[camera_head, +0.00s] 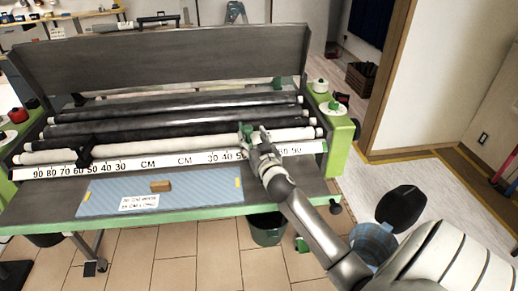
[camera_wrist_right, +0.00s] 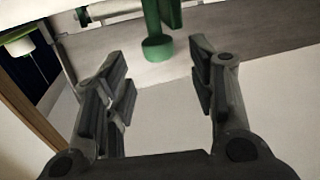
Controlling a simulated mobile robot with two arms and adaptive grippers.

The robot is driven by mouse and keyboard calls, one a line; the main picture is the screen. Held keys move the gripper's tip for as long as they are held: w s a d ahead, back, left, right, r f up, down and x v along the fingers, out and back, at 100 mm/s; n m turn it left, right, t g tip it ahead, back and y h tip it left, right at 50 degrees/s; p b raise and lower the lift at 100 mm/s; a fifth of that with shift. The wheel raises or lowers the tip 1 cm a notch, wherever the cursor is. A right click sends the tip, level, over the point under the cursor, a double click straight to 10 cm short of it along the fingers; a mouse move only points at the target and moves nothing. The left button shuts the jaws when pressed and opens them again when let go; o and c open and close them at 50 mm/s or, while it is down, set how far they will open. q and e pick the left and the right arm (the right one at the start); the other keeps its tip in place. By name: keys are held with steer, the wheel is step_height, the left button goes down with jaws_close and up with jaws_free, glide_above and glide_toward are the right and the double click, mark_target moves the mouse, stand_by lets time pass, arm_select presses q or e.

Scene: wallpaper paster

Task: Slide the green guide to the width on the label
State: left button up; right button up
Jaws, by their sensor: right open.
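The green guide (camera_head: 246,130) sits on the right half of the white centimetre scale (camera_head: 165,161), near the 40 to 50 marks. My right gripper (camera_head: 257,146) is close to it and partly covers that part of the scale. In the right wrist view the green guide (camera_wrist_right: 158,48) hangs down ahead of my open, empty right gripper (camera_wrist_right: 160,75), in line with the gap between the fingers. I see no contact. The white label (camera_head: 139,203) lies on a blue striped sheet (camera_head: 100,197); its print is too small to read surely. My left gripper is out of view.
A black guide (camera_head: 85,152) stands on the left part of the scale. Dark rollers (camera_head: 180,118) lie behind it, under a raised grey cover (camera_head: 165,60). Buckets (camera_head: 268,230) stand on the floor in front.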

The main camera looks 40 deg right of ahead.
steer(key=v, duration=0.6)
steer(key=shift+f, duration=0.1)
stand_by(0.5)
